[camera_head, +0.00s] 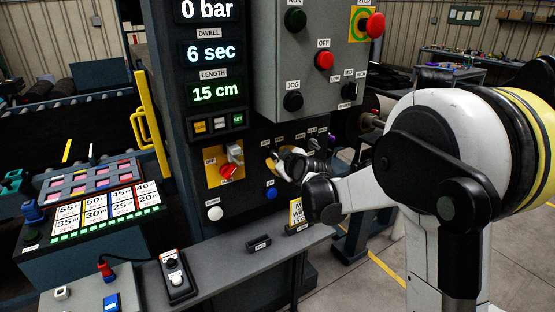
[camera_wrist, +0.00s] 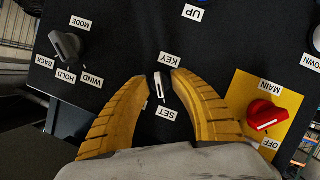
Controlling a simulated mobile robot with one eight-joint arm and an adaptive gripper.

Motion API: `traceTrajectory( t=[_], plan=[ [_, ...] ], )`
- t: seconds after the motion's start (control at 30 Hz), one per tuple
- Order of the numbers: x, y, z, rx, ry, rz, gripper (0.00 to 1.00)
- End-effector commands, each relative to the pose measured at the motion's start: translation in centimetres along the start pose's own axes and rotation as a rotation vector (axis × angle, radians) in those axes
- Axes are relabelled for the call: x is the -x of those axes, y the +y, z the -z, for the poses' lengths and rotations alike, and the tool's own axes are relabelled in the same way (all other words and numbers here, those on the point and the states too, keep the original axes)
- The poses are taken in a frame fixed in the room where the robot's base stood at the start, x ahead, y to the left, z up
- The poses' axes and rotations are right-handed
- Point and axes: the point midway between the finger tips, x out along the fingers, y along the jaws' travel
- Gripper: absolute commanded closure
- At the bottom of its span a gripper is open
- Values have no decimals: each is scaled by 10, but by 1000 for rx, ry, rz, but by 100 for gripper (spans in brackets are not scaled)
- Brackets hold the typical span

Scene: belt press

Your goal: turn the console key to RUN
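The console key (camera_wrist: 160,86) is a small dark knob with a white line, on the black panel in the wrist view. It sits between the labels KEY (camera_wrist: 169,59) and SET (camera_wrist: 169,114), which show upside down. Its white line runs nearly up and down in the picture, tilted slightly. No RUN label is readable there. My gripper (camera_wrist: 160,79) has two yellow ribbed fingers, one on each side of the key, with narrow gaps showing. It is open around the key. In the head view my gripper (camera_head: 271,159) reaches the panel and hides the key.
A red MAIN switch (camera_wrist: 266,115) on a yellow plate is close beside the right finger. A grey MODE knob (camera_wrist: 66,45) is at the left. In the head view, a grey control box (camera_head: 320,60) juts out above my gripper and a ledge (camera_head: 235,258) runs below.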

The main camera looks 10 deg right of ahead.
Motion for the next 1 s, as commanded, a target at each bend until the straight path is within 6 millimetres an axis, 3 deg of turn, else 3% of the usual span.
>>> traceTrajectory(
  t=[0.2, 0.23, 0.3, 0.33, 0.77, 1.0],
  plan=[
    [0, 0, 0, 0, 0, 0, 72],
    [0, 0, 0, 0, 0, 0, 76],
    [0, 0, 0, 0, 0, 0, 97],
    [0, 0, 0, 0, 0, 0, 100],
    [0, 0, 0, -19, -1, 8, 100],
    [0, 2, 0, -123, -1, 50, 100]
  ],
)
